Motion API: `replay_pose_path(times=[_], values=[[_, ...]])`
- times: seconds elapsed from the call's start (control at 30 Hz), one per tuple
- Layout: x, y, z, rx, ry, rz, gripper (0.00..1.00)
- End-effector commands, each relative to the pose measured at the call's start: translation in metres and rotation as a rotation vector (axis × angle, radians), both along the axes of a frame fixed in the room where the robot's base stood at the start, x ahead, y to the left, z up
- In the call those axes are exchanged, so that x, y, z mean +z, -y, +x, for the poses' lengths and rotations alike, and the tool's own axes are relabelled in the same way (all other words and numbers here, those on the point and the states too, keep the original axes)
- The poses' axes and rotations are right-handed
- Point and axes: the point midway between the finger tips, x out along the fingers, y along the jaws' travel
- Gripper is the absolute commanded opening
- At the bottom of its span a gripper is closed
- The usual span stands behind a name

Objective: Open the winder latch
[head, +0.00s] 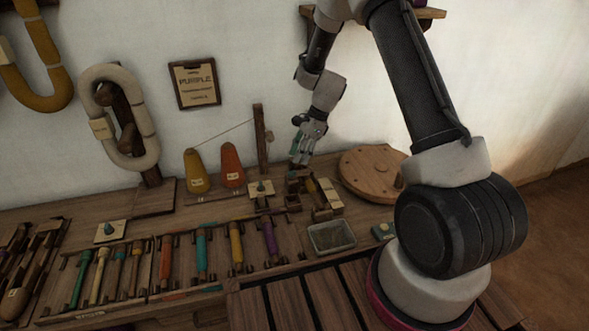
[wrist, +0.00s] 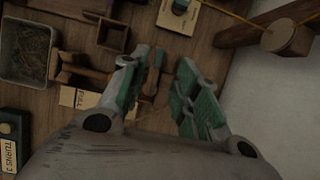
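The winder (head: 312,192) is a small wooden assembly on the bench, beside a pale card. In the wrist view its wooden spool part (wrist: 85,72) lies left of my fingers. A reddish-brown wooden piece (wrist: 152,84), possibly the latch, shows between my fingers; I cannot tell whether it is open or shut. My gripper (head: 299,160) is over the back of the winder, pointing down. In the wrist view my gripper (wrist: 158,68) has its green-padded fingers apart, with no visible grip on anything. My fingers partly hide the winder in the head view.
A wire-filled grey tray (head: 331,237) is in front of the winder and a round wooden disc (head: 371,172) to its right. A wooden post (head: 261,140) with thread and two cones (head: 232,167) stand left. Coloured bobbins (head: 202,250) lie in the front rack.

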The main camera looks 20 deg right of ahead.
Motion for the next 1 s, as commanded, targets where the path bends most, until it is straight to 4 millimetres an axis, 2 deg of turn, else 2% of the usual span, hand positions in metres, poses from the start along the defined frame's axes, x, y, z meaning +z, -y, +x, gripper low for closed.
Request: replay_pose_path(times=[0.2, 0.4, 0.73, 0.77, 0.9, 1.0], values=[[-0.036, -0.015, -0.001, 0.003, -0.003, 0.000, 0.31], [-0.057, -0.024, -0.001, 0.004, 0.000, 0.000, 0.31], [-0.062, -0.026, -0.001, 0.006, 0.001, -0.001, 0.31], [-0.062, -0.026, -0.001, 0.006, 0.001, -0.001, 0.28], [-0.062, -0.026, -0.001, 0.006, 0.001, -0.001, 0.02], [-0.062, -0.026, -0.001, 0.005, 0.001, -0.001, 0.00]])
